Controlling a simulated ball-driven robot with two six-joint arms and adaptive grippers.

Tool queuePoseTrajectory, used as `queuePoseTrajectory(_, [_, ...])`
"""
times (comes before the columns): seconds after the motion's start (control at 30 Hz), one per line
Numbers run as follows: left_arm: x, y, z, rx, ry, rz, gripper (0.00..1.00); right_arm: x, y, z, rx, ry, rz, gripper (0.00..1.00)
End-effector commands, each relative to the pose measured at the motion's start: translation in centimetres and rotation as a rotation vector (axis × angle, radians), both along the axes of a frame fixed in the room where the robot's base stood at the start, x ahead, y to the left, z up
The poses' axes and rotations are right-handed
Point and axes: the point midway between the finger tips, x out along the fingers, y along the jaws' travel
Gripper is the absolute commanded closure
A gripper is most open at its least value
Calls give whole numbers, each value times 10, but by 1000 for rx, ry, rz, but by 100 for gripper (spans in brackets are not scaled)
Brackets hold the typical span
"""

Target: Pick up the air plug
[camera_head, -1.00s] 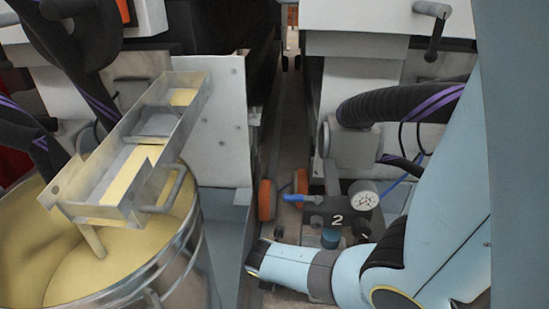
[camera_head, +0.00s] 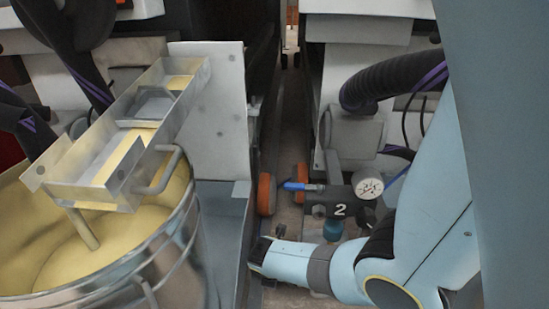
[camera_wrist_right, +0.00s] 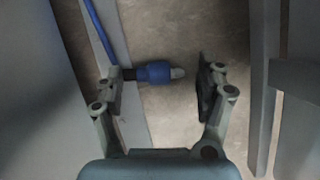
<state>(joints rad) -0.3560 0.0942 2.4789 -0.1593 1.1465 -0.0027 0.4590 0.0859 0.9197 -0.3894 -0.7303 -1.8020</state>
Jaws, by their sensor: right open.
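The air plug (camera_wrist_right: 155,72) is a blue fitting with a pale tip pointing right, on a blue hose, in the right wrist view. My right gripper (camera_wrist_right: 160,78) is open, with one finger on each side of the plug in the picture. The fingers do not appear closed on it; the height gap is unclear. In the head view my right arm reaches in from the right, and its fingers are mostly hidden. I cannot make out this plug there. My left gripper is not in view.
A metal bucket (camera_head: 165,262) with yellow contents stands at left. Grey panels flank the floor (camera_wrist_right: 180,112) in the wrist view.

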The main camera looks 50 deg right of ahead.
Motion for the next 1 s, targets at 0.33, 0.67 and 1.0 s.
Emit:
queuePoseTrajectory(0.33, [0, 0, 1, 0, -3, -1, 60, 1, 0, 0, 0, -1, 0, 44])
queuePoseTrajectory(0.67, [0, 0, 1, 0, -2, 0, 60, 1, 0, 0, 0, -1, 0, 87])
queuePoseTrajectory(1.0, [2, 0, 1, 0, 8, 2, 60, 1, 0, 2, 0, -2, 0, 89])
